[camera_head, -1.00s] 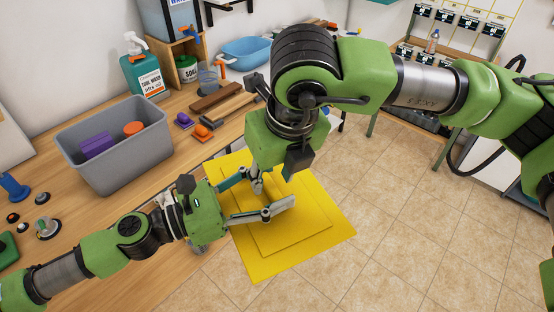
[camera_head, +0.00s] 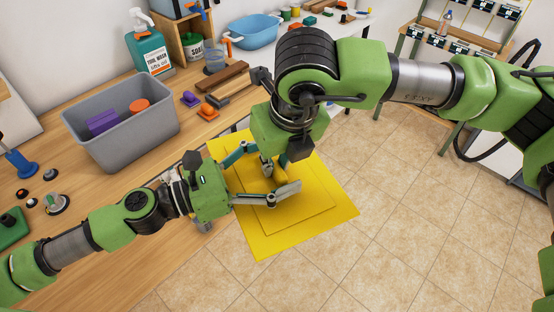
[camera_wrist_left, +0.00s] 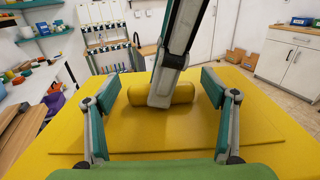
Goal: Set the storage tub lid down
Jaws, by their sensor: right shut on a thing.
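The storage tub lid (camera_head: 257,238) is a large yellow square panel with a raised middle and a thick yellow handle. Its left side overlaps the bench edge in the head view, and most of it shows against the floor. My right gripper (camera_head: 268,165) comes down from above and is shut on the handle; its fingers are partly hidden. My left gripper (camera_head: 266,176) is open, low over the lid, its fingers spread on either side of the handle. In the left wrist view, the handle (camera_wrist_left: 182,92) lies between the left fingers, behind a right finger, and seems untouched by them.
An open grey tub (camera_head: 135,142) with purple and orange things inside stands on the wooden bench (camera_head: 105,270). A purple piece (camera_head: 190,99), an orange piece (camera_head: 208,112) and brown blocks (camera_head: 222,78) lie near the lid. The tiled floor (camera_head: 420,200) at right is clear.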

